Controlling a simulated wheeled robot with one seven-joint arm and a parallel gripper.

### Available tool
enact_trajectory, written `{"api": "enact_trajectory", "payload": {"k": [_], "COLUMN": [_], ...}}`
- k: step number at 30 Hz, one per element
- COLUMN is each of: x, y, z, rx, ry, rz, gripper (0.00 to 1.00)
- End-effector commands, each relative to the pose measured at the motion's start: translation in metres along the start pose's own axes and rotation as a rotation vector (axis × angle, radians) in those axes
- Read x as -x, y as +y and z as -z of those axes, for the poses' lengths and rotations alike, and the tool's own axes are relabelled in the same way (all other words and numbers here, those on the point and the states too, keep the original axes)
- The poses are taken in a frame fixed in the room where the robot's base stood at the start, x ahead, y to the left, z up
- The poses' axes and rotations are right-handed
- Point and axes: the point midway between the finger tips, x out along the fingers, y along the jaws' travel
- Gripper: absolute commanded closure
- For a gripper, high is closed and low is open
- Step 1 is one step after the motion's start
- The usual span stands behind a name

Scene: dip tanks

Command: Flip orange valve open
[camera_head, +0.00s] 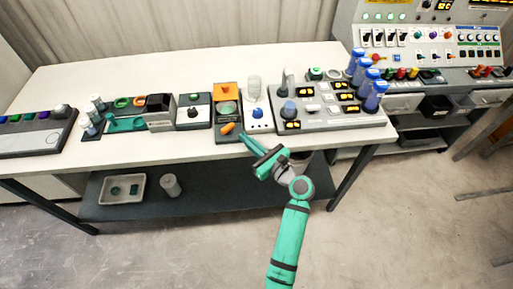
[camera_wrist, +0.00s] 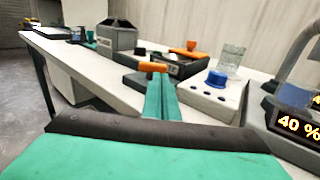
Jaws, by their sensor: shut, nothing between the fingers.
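The orange valve handle (camera_head: 228,128) sits at the front of a dark unit (camera_head: 228,138) near the table's front edge, below a round greenish window. In the wrist view the orange handle (camera_wrist: 153,67) shows just beyond the fingertips, lying roughly crosswise. My gripper (camera_head: 243,137) is shut and empty, its green fingers pointing at the handle from the lower right. In the wrist view my gripper (camera_wrist: 160,78) overlaps the handle's lower side, so I cannot tell whether they touch.
An orange block (camera_head: 227,90) tops the same unit. To its right stand a white unit with a blue knob (camera_head: 257,113) and a glass, then a grey panel (camera_head: 318,119) with lit displays and blue-capped bottles. A switch box (camera_head: 194,109) is at left. Bare table lies behind.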

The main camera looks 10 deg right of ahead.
Motion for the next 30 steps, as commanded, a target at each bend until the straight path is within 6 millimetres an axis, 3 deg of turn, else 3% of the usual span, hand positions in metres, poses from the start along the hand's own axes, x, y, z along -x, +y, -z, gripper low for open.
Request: {"api": "enact_trajectory", "payload": {"k": [3, 9, 23, 30], "x": [-0.019, -0.037, -0.042, -0.047], "y": [0.000, 0.000, 0.000, -0.011], "z": [0.000, 0.000, 0.000, 0.000], "rx": [0.000, 0.000, 0.000, 0.000], "ry": [0.000, 0.001, 0.000, 0.000], "rz": [-0.002, -0.001, 0.000, -0.001], "gripper": [1.00, 1.00, 1.00, 1.00]}}
